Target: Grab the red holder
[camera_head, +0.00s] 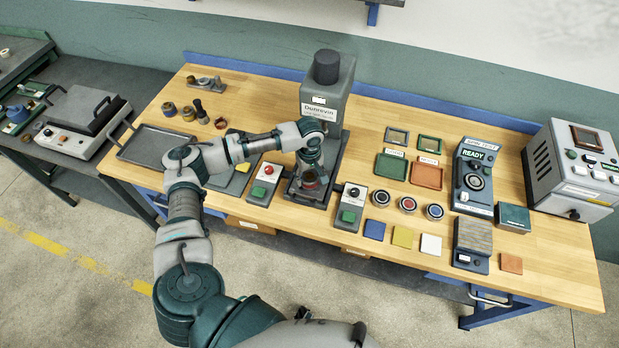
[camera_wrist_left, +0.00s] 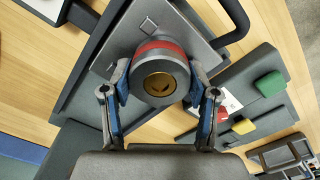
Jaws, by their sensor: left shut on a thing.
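The red holder (camera_wrist_left: 160,45) is a round grey and red piece with a gold disc in its end, seen in the left wrist view. It sits at the grey metal base plate of the press. In the head view it shows as a small reddish piece (camera_head: 310,183) below my wrist. My left gripper (camera_wrist_left: 160,80) has its blue-padded fingers on both sides of the holder and is shut on it. In the head view the left gripper (camera_head: 310,168) is at the front of the press, partly hidden by my wrist. My right gripper is not in view.
Round pieces, colored squares and a tester (camera_head: 474,175) fill the right side. A tray (camera_head: 157,145) lies at left.

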